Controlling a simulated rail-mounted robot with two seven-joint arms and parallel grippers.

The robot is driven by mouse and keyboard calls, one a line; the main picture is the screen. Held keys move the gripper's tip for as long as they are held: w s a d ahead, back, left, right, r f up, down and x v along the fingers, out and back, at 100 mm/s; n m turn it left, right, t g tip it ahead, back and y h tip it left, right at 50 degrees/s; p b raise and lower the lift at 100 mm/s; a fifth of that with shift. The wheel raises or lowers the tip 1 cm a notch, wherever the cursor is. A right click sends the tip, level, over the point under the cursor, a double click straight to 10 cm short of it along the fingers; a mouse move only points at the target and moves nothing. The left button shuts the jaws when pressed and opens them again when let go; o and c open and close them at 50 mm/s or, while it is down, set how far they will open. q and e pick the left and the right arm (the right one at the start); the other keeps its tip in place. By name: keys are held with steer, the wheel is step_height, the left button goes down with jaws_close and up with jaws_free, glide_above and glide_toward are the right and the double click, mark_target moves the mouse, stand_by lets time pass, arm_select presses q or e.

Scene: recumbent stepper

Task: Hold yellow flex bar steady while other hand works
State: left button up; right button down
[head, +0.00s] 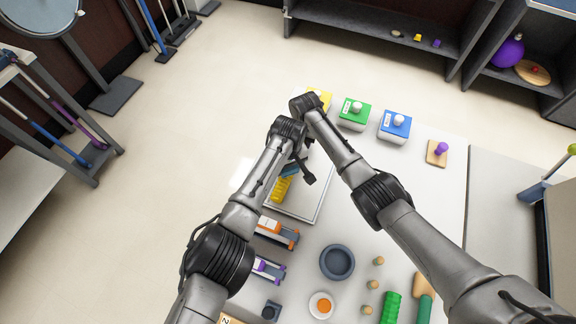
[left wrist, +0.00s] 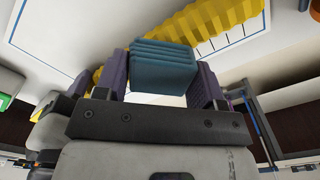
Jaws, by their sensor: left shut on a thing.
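The yellow flex bar (head: 281,189), ribbed, lies on a white tray (head: 312,209) with a dark rim. It also shows at the top of the left wrist view (left wrist: 215,20). My left gripper (head: 294,168) is over the bar's upper end. Its purple fingers (left wrist: 165,82) are shut on a teal ribbed piece (left wrist: 163,68), which also shows beside the yellow in the head view (head: 290,170). I cannot tell whether the teal piece is joined to the yellow bar. My right arm reaches beyond the left wrist; its gripper is hidden.
Yellow (head: 320,96), green (head: 354,114) and blue (head: 394,127) boxes stand at the table's back. A purple knob on a wooden base (head: 438,152) is at right. A dark bowl (head: 337,262), an orange-centred dish (head: 321,305) and a green ribbed roll (head: 390,307) are in front.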

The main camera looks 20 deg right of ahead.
arm_select(q)
steer(key=shift+r, duration=3.5)
arm_select(e)
steer(key=c, duration=0.5)
jaws_free()
steer(key=shift+c, duration=0.2)
step_height(320, 180, up, 12)
